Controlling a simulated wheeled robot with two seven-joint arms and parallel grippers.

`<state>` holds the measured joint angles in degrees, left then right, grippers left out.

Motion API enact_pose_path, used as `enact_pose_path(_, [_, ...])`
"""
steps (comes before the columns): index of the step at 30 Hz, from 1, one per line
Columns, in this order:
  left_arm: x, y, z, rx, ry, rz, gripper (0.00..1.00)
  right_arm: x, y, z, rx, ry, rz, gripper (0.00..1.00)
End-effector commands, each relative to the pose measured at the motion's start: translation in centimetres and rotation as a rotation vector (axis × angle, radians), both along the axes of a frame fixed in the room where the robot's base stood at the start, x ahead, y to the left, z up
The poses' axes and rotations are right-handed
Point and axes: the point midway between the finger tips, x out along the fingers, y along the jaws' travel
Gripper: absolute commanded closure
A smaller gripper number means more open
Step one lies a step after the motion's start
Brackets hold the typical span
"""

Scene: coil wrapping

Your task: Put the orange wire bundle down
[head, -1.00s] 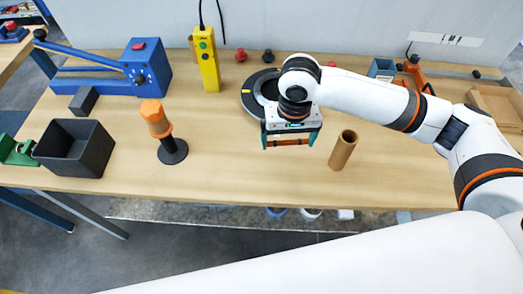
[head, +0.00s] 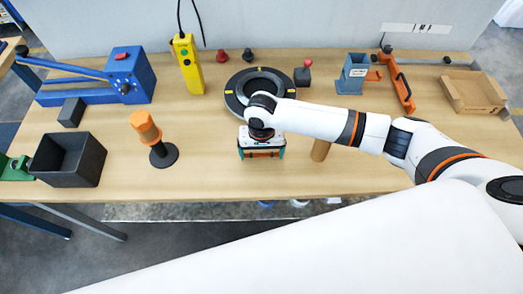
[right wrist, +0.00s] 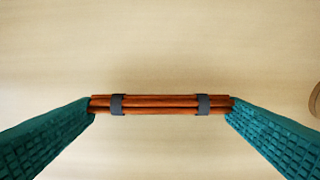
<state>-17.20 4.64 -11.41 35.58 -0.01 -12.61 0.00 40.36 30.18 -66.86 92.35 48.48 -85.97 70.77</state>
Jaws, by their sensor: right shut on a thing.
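The orange wire bundle (right wrist: 160,105) shows in the right wrist view as a short row of orange-brown strands with two dark bands. It spans between the two teal fingers of my right gripper (right wrist: 160,112), which are shut on its ends. In the head view the bundle (head: 262,154) is a thin orange strip under the right gripper (head: 261,153), in front of the black ring. Bare wood lies below it; I cannot tell whether the bundle touches the table. My left gripper is not in view.
An orange-topped post (head: 146,127) and black bin (head: 88,160) are to the left. The table (head: 215,170) is clear between post and gripper.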

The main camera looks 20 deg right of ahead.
Motion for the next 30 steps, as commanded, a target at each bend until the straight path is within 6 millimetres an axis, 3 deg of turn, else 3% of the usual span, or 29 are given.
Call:
enact_pose_path(12, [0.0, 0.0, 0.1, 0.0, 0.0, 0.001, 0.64, 0.0, 0.0, -0.7, 0.001, 0.0, 0.001, 0.31])
enact_pose_path(13, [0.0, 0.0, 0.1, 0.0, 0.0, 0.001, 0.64, 0.0, 0.0, -0.8, 0.001, 0.0, 0.001, 0.04])
enact_pose_path(14, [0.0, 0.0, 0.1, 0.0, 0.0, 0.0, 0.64, 0.0, 0.0, -0.8, 0.001, 0.0, 0.001, 0.0])
enact_pose_path(23, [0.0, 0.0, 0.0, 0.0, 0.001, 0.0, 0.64, 0.1, 0.0, -0.4, 0.0, -0.002, 0.001, 0.0])
enact_pose_path(30, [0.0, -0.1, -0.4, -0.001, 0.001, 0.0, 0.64, 0.1, 0.1, 3.4, 0.003, -0.005, 0.002, 0.0])
